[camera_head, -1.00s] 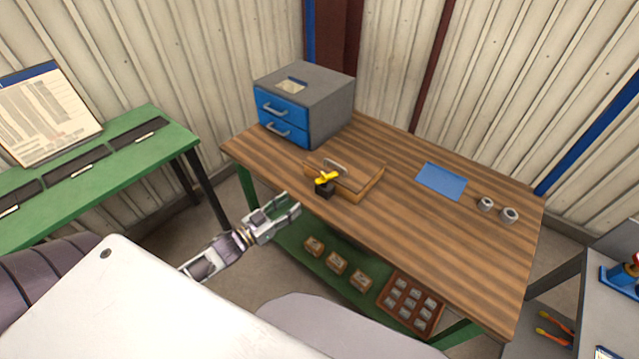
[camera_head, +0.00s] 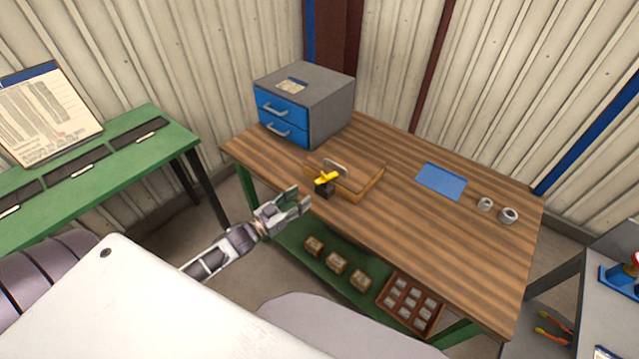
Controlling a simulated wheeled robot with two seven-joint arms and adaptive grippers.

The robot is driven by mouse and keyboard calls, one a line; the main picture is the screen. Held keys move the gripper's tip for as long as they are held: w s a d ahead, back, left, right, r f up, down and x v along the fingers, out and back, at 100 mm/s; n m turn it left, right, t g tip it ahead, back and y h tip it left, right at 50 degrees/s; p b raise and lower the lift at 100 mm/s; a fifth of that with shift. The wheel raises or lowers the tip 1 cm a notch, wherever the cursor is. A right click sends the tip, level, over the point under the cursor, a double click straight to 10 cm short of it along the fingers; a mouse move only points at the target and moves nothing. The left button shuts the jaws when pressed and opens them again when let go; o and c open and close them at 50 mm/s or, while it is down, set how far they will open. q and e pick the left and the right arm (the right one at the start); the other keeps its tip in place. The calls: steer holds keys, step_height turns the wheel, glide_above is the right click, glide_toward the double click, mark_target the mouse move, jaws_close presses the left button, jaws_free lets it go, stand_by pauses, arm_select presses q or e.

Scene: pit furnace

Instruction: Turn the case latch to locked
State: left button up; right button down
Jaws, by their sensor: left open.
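The case (camera_head: 362,187) is a flat brown wooden box with a grey handle on top, lying on the wooden workbench (camera_head: 440,243) near its front edge. Its latch (camera_head: 327,178) is a yellow lever on a black block at the case's front left corner. The lever points up to the right. My left gripper (camera_head: 300,198) is open and empty, just in front of the bench edge, a little left of and below the latch in the picture. It does not appear to touch the latch. My right gripper is not in view.
A grey cabinet with blue drawers (camera_head: 283,117) stands behind the case. A blue mat (camera_head: 441,181) and two small rings (camera_head: 497,209) lie to the right. Small boxes (camera_head: 336,262) and a red-brown tray (camera_head: 388,299) sit on the green lower shelf.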

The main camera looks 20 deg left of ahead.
mark_target(323, 182)
arm_select(q)
steer(key=shift+p+x, duration=0.45)
steer(key=shift+x, duration=4.45)
steer(key=c, duration=0.8)
steer(key=shift+o, duration=0.2)
steer(key=shift+d+r+n+t+y+p, duration=0.15)
steer(key=shift+n+t+y, duration=0.1)
steer(key=shift+n+y, duration=0.4)
steer(key=shift+d+r+n+t+y+p, duration=0.15)
steer(key=shift+n+t+y, duration=0.15)
steer(key=shift+y, duration=0.55)
steer(key=shift+d+n+y, duration=0.1)
steer(key=shift+n+y, duration=1.25)
steer(key=shift+y, duration=0.55)
